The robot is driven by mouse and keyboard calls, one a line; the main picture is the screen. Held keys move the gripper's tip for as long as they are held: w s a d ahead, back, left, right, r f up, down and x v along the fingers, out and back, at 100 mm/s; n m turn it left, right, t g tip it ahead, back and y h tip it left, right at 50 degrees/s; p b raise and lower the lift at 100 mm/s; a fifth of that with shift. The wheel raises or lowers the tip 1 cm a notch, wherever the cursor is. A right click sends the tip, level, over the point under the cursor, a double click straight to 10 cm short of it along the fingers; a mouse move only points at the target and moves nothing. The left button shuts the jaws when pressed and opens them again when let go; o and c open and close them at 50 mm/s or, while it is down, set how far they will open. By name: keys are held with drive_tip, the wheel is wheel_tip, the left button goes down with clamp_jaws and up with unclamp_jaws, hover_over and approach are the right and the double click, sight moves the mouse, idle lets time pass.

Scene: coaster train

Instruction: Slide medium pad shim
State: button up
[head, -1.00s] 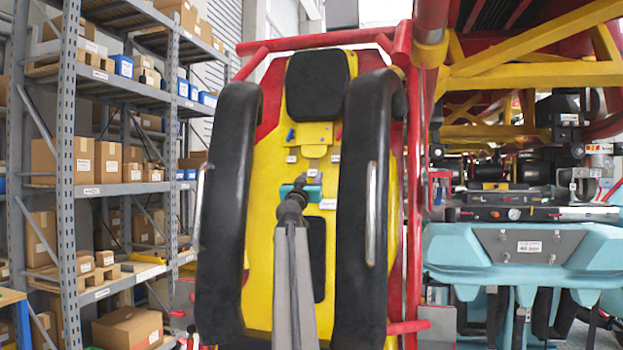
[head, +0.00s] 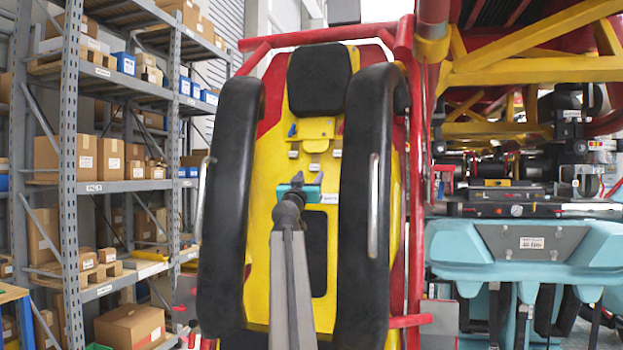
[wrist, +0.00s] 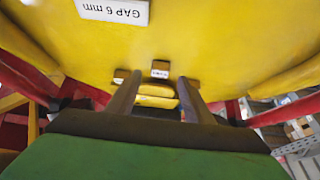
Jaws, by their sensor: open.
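Three small labelled shim tabs show on the yellow seat back (head: 262,215) in the head view: a left tab (head: 293,154), a middle tab (head: 314,167) and a right tab (head: 336,154). Their writing is too small to tell which is the medium one. My gripper (wrist: 155,82) is open and empty. In the wrist view its two dark fingers point at the seat back, with the middle tab (wrist: 160,69) just beyond and between the tips. Another tab (wrist: 121,76) shows beside the left finger. In the head view my gripper (head: 299,188) is just below the tabs.
A white "GAP 6 mm" label (wrist: 112,10) is upside down in the wrist view. Black padded restraints (head: 225,200) and (head: 365,210) flank the seat back closely. A headrest (head: 319,80) is above. Shelves with boxes (head: 120,188) stand left; a teal seat (head: 530,255) is right.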

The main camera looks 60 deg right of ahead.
drive_tip(key=b+v, duration=0.2)
drive_tip(key=v, duration=0.7)
idle(0.6)
